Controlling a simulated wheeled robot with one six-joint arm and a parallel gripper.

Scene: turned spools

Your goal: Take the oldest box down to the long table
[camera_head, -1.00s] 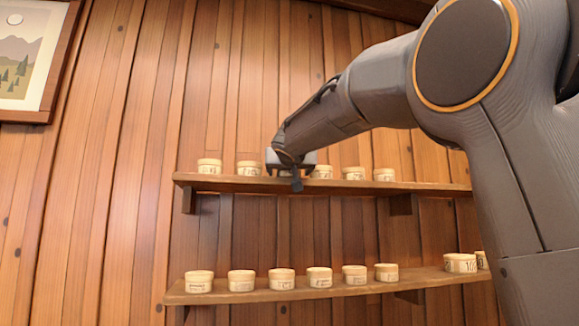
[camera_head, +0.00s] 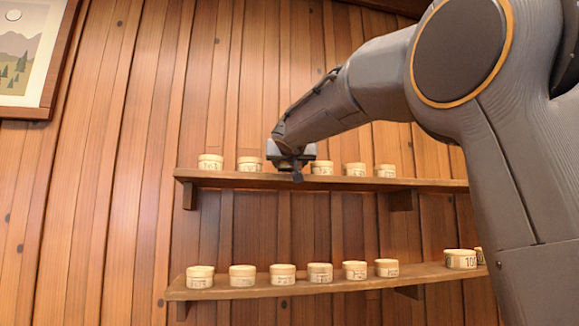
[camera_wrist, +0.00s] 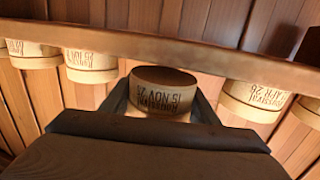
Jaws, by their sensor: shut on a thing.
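My gripper (camera_head: 291,155) is at the upper shelf (camera_head: 430,186), among a row of small round pale boxes. In the wrist view my gripper (camera_wrist: 160,97) is shut on a round box (camera_wrist: 163,99), one finger on each side. The wrist view is upside down; this box's label seems to read 15 NOV 25, though its last digits are hard to make out. Its dark underside shows against the shelf edge, so it appears raised or tilted off the shelf. A neighbour box (camera_wrist: 254,98) appears to read APR 26. The long table is not in view.
Boxes stand close by on both sides of my gripper, such as one on the left (camera_head: 249,164) and one on the right (camera_head: 322,168). The lower shelf (camera_head: 225,292) carries several more boxes. A framed picture (camera_head: 30,60) hangs on the plank wall at upper left.

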